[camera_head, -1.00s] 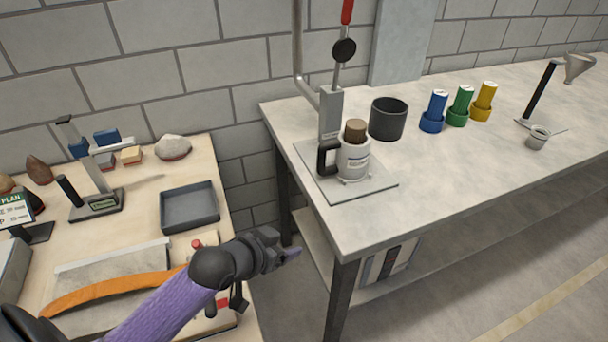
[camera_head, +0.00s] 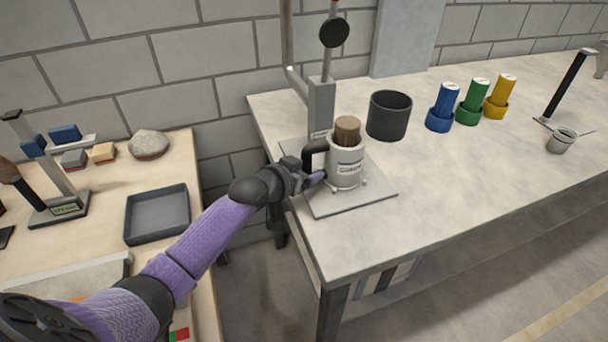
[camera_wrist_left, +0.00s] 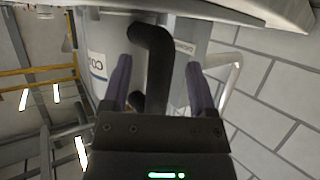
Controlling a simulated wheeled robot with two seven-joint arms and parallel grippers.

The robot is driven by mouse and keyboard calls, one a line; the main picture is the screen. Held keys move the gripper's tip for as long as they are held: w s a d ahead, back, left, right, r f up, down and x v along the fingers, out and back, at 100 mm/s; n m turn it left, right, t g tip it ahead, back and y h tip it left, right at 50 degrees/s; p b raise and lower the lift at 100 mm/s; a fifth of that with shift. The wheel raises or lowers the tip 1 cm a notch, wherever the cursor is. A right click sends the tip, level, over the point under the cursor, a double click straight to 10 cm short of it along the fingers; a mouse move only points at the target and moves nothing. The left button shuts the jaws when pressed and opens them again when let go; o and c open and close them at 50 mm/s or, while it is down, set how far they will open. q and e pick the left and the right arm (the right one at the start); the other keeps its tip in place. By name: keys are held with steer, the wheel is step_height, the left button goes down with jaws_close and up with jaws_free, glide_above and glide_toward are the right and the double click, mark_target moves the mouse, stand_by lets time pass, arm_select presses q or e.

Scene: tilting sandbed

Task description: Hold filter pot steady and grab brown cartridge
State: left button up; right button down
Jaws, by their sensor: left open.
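The filter pot (camera_head: 345,172) is a white cylinder with a black handle (camera_head: 314,150). It stands upright on a flat plate (camera_head: 350,202) on the right table. The brown cartridge (camera_head: 347,129) sticks up out of the pot's top. My left gripper (camera_head: 317,178) is at the pot's left side by the handle. In the left wrist view the open fingers (camera_wrist_left: 158,85) have the black handle (camera_wrist_left: 153,60) between them, with the pot's labelled wall (camera_wrist_left: 97,65) just beyond. I cannot tell whether either finger touches it. My right gripper is not in view.
A press post (camera_head: 320,105) stands behind the pot. A dark open cup (camera_head: 388,115) is behind it to the right. Blue (camera_head: 442,108), green (camera_head: 473,102) and yellow (camera_head: 500,97) cartridges stand in holders. A grey tray (camera_head: 157,240) lies on the left table. The right table's front is clear.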

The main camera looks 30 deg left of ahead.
arm_select(q)
jaws_close()
stand_by(1.6)
